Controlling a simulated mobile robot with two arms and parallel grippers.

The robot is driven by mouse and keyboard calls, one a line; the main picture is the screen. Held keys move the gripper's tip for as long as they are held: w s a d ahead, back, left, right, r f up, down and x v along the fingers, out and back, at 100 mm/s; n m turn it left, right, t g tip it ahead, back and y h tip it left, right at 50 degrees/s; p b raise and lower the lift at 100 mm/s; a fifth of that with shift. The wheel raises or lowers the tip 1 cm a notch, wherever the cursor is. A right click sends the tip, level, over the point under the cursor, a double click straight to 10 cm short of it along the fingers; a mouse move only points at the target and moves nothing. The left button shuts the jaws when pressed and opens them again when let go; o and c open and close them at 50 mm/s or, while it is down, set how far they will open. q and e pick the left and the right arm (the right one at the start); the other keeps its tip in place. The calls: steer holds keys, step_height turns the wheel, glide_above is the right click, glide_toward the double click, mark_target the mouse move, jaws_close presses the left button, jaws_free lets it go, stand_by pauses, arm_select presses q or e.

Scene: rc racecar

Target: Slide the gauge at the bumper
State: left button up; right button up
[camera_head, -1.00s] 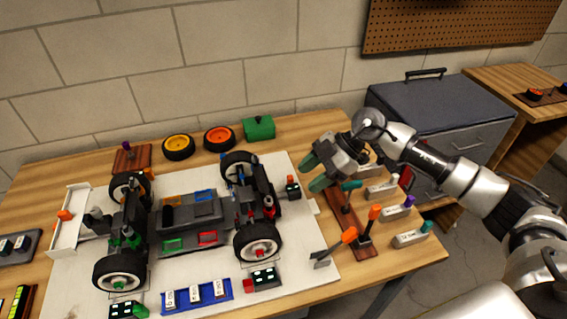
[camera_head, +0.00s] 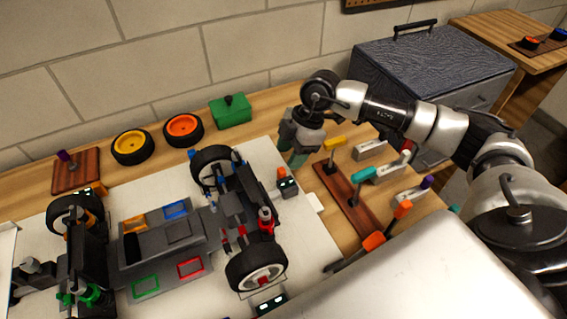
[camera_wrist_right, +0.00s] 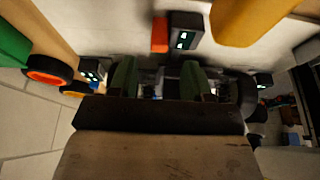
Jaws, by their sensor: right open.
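A small dark gauge (camera_head: 287,186) with lit digits and an orange block sits on the white mat at the right end of the car (camera_head: 170,240). In the right wrist view the gauge (camera_wrist_right: 186,38) is upper centre, beyond the fingertips. My right gripper (camera_head: 296,150) is behind the gauge in the head view, green fingers pointing down, apart from it as far as I can tell. In the wrist view its fingers (camera_wrist_right: 157,82) are spread with nothing held; car parts show beyond them. Which end bears the bumper is unclear. My left gripper is out of view.
A green box (camera_head: 230,112), an orange-rimmed wheel (camera_head: 183,130) and a yellow-rimmed wheel (camera_head: 132,147) are along the back. A grey cabinet (camera_head: 430,62) stands behind the right arm.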

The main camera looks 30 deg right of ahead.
mark_target(282, 170)
steer(key=x, duration=0.4)
steer(key=shift+f, duration=0.15)
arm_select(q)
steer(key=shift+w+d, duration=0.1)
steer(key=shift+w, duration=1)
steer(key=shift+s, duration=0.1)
